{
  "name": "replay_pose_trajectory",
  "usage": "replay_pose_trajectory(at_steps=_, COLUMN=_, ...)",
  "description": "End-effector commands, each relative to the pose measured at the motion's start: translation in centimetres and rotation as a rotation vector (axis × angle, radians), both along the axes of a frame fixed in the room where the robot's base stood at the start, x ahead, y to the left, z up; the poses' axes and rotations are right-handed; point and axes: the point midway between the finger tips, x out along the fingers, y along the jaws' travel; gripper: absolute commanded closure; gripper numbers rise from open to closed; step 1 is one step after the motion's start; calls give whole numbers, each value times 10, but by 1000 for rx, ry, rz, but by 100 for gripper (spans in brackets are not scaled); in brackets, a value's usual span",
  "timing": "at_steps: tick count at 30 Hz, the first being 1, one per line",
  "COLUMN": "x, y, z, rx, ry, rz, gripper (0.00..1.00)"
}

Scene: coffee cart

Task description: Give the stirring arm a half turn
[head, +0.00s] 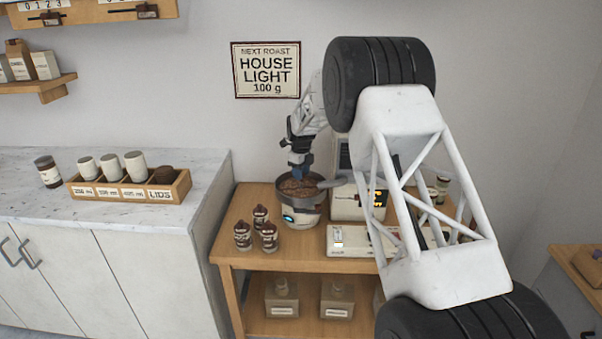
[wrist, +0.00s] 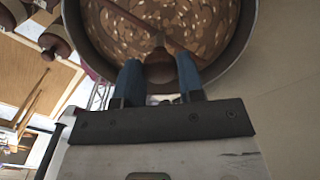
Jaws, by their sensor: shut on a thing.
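My gripper (wrist: 160,78) is shut on that knob, one blue finger on each side. In the head view my gripper (head: 298,172) reaches down into the bowl, and the stirring arm is hidden there.
Several dark-lidded jars (head: 263,233) stand left of the roaster on the cart top (head: 232,222). A white machine with a lit display (head: 346,203) and a flat white panel (head: 345,240) are to the right. A cup tray (head: 130,190) sits on the left counter.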

Motion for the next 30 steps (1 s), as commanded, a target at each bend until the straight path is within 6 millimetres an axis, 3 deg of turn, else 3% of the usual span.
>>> replay_pose_trajectory(at_steps=4, x=0, y=0, z=0, rx=0, ry=0, rz=1, gripper=100)
replay_pose_trajectory(at_steps=5, x=0, y=0, z=0, rx=0, ry=0, rz=1, gripper=60)
replay_pose_trajectory(at_steps=9, x=0, y=0, z=0, rx=0, ry=0, rz=1, gripper=39)
replay_pose_trajectory(at_steps=21, x=0, y=0, z=4, rx=1, ry=-1, rz=1, gripper=39)
replay_pose_trajectory(at_steps=30, x=0, y=0, z=32, rx=1, ry=-3, rz=1, gripper=39)
